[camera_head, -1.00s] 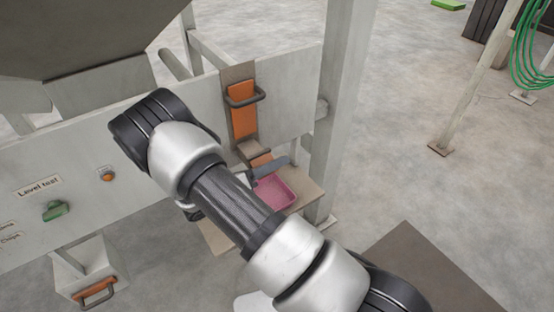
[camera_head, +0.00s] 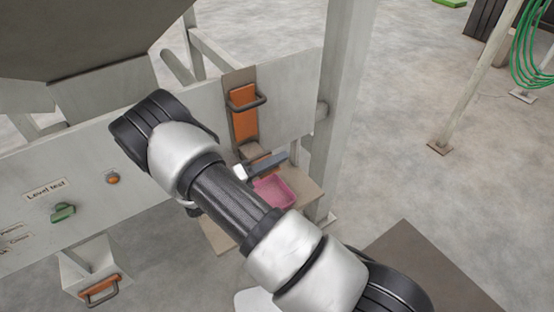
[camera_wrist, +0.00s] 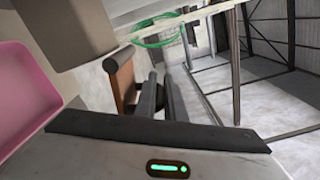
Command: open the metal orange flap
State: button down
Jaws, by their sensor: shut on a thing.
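An orange metal panel with a grey bar handle (camera_head: 243,97) is on the grey chute front in the head view, and it hangs upright. Below it, a smaller orange flap (camera_head: 257,159) shows at the chute's lower mouth, partly covered by my gripper. In the wrist view an orange-brown plate (camera_wrist: 123,82) stands just beside my fingers. My gripper (camera_wrist: 161,82) is shut at this plate's edge, with two dark fingers close together. In the head view its dark body lies across the chute mouth, and the fingertips are hidden.
A pink tray (camera_head: 274,192) sits on a ledge just under the chute, close to my gripper, and also shows in the wrist view (camera_wrist: 22,95). A grey upright post (camera_head: 340,110) stands to the right. Open floor lies beyond.

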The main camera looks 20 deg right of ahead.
jog(key=c, duration=2.1)
grip_release()
jog(key=b+v, duration=0.1)
jog(key=v, duration=1.6)
jog(key=shift+a, duration=0.25)
